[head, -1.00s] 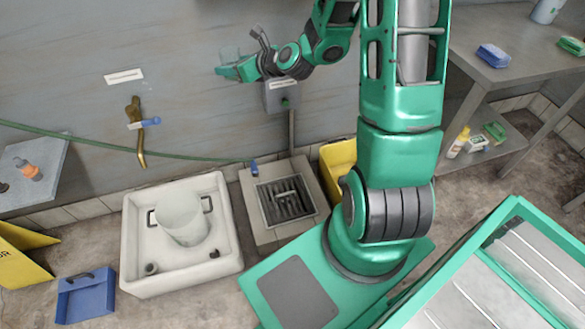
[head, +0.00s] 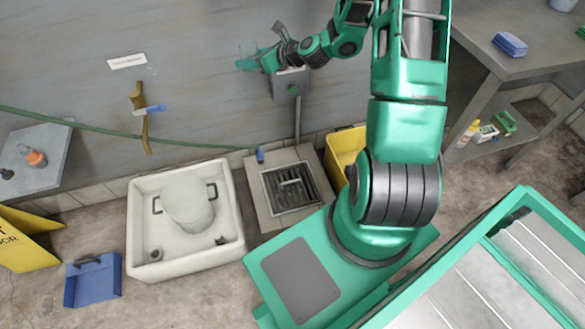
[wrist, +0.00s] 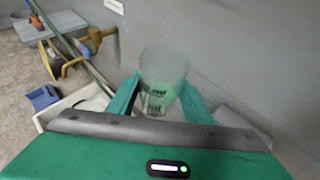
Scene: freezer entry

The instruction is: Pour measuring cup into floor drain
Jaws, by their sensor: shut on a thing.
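My gripper (head: 252,60) is raised in front of the wall, well above the floor and up beyond the floor drain in the head view. It is shut on the clear measuring cup (wrist: 163,68), which stands between the green fingers in the wrist view, rim up, with dark markings low on its side. Whether it holds liquid I cannot tell. In the head view the cup is only a faint see-through shape at the fingers. The floor drain (head: 290,188) is a dark square grate in a pale raised slab, right of the white basin.
A white floor basin (head: 140,235) holds a large translucent container (head: 188,200). A grey wall box (head: 290,83) with a pipe is close to the gripper. A green hose (head: 110,137) crosses the wall. A yellow bucket (head: 347,148) stands right of the drain, a blue dustpan (head: 93,283) left.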

